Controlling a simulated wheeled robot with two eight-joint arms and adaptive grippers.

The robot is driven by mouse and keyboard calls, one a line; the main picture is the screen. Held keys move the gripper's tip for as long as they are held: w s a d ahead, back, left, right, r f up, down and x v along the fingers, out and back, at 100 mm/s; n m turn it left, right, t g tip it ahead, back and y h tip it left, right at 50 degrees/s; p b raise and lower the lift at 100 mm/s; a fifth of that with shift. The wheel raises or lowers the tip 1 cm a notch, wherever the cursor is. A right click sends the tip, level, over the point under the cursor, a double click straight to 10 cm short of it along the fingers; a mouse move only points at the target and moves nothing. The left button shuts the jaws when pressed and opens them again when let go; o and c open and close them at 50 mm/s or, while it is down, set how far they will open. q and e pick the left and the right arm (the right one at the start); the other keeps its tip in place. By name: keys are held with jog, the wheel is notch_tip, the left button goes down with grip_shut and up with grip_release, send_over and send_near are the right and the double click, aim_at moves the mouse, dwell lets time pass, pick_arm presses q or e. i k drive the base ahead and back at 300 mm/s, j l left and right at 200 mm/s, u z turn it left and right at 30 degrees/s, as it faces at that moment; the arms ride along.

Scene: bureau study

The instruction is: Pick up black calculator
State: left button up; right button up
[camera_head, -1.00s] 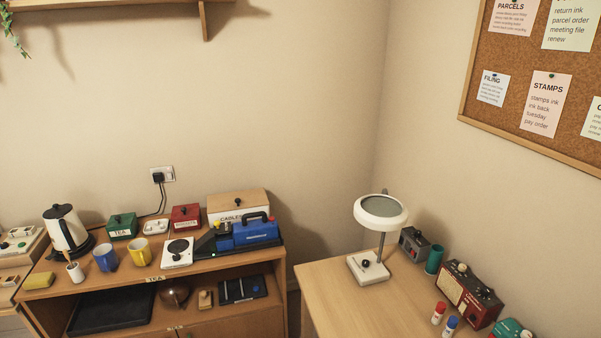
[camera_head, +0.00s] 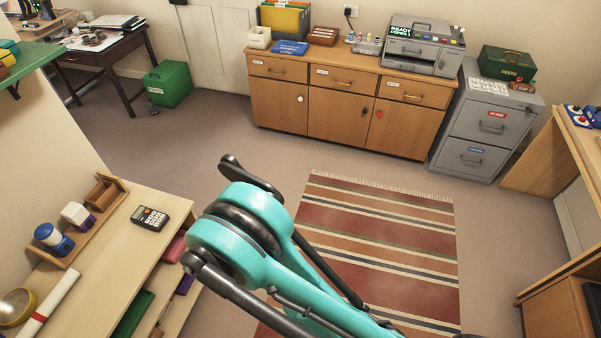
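I make out no fingertips of either gripper.
Beside the calculator stand a wooden organizer (camera_head: 104,192), a blue-and-white container (camera_head: 52,240) and a rolled paper (camera_head: 50,302). A striped rug (camera_head: 385,240) covers the floor at right. Wooden cabinets (camera_head: 345,115) and a grey filing cabinet (camera_head: 487,125) stand at the back.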

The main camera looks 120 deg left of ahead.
aim_at(156, 220)
jog(key=u, duration=5.35)
jog(key=i+l, duration=1.4)
jog(key=k+l+z, duration=0.05)
jog(key=l, duration=0.1)
